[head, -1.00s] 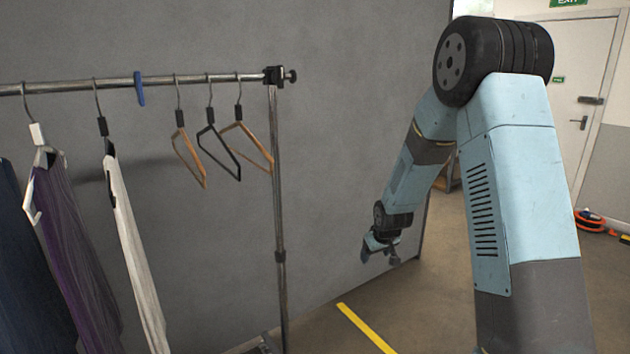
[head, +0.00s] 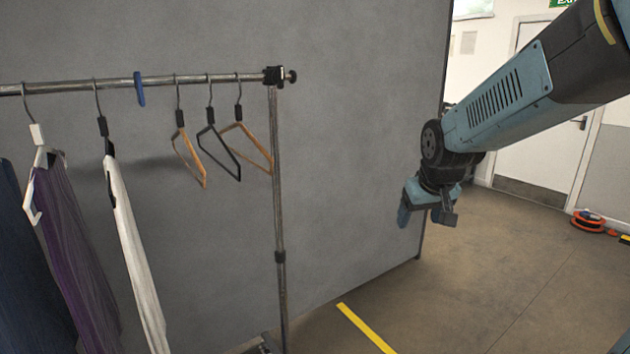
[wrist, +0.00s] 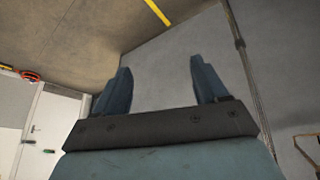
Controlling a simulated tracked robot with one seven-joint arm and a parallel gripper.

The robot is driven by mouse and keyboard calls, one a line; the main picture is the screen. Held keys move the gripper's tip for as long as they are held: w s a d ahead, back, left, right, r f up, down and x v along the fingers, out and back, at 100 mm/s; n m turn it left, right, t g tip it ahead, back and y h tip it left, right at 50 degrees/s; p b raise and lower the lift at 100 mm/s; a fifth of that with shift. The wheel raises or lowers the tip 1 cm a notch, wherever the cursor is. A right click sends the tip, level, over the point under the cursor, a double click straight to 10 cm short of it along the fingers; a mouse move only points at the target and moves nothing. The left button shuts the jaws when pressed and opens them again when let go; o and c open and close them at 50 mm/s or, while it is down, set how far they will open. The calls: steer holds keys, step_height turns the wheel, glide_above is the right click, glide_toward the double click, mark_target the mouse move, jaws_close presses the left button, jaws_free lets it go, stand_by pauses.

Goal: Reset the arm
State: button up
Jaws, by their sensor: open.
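My gripper (head: 427,216) hangs from my blue-grey arm at the right of the head view, in front of the edge of the grey partition. Its fingers point downward, and nothing is between them. In the wrist view my gripper (wrist: 158,85) shows two dark blue fingers standing well apart and empty. The clothes rail is to its left and it touches nothing there.
A metal clothes rail (head: 200,80) carries several garments, bare hangers and a blue divider (head: 139,89). A grey partition (head: 350,150) stands behind it. Yellow tape (head: 365,328) marks the floor. An orange cable reel (head: 588,220) lies by the door. The middle floor is clear.

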steer(key=s+r, duration=0.2)
steer(key=s, duration=0.7)
steer(key=s+r+m, duration=0.1)
steer(key=s+r, duration=0.2)
steer(key=s, duration=0.6)
steer(key=shift+s+d+m, duration=0.3)
steer(key=shift+s+d, duration=0.05)
steer(key=shift+d, duration=0.1)
